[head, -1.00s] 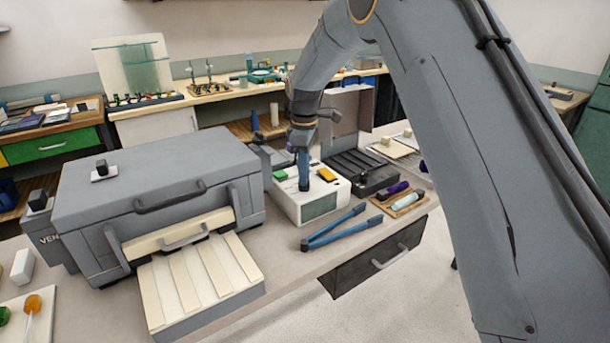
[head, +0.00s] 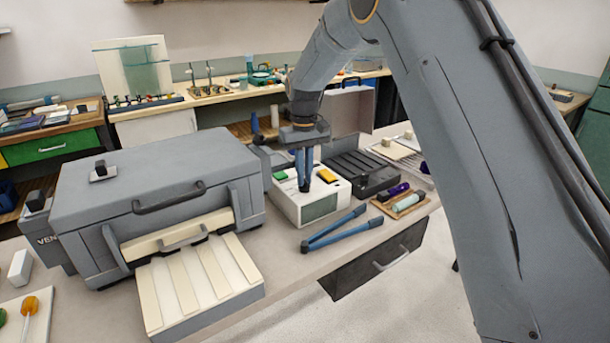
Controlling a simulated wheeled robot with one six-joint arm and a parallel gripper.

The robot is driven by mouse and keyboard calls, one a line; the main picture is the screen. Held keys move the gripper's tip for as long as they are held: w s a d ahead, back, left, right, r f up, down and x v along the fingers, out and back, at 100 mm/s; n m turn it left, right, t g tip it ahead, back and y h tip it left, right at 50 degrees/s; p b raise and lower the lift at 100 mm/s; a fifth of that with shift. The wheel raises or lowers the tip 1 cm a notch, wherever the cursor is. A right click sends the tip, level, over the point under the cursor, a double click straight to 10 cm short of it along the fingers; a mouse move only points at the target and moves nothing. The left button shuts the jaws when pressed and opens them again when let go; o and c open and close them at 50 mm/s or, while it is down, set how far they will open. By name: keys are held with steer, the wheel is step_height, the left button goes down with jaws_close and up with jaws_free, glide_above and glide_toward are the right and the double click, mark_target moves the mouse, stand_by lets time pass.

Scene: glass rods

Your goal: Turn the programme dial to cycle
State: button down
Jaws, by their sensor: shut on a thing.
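The white control box (head: 282,202) stands on the bench right of the grey kiln, with a green button (head: 281,175), a yellow button (head: 327,176) and a grey-green display (head: 320,208) on its front. My gripper (head: 305,187) points down at the top of this box, between the two buttons. Its blue fingers are close together, shut on the dial there. The dial itself is hidden by the fingers, so its pointer and the cycle mark cannot be read.
A grey kiln (head: 160,178) with a handle and an open slatted tray (head: 200,285) stands at the left. Blue tongs (head: 340,232) lie in front of the box. A black ridged tray (head: 362,165) and a wooden board with tubes (head: 402,205) sit to the right.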

steer(key=m, duration=0.7)
steer(key=shift+w+r, duration=0.2)
steer(key=shift+w, duration=0.05)
stand_by(0.4)
steer(key=c, duration=2)
jaws_free()
steer(key=shift+o, duration=0.8)
steer(key=shift+s+f, duration=0.1)
steer(key=shift+f, duration=0.05)
step_height(320, 180, up, 8)
steer(key=b, duration=0.2)
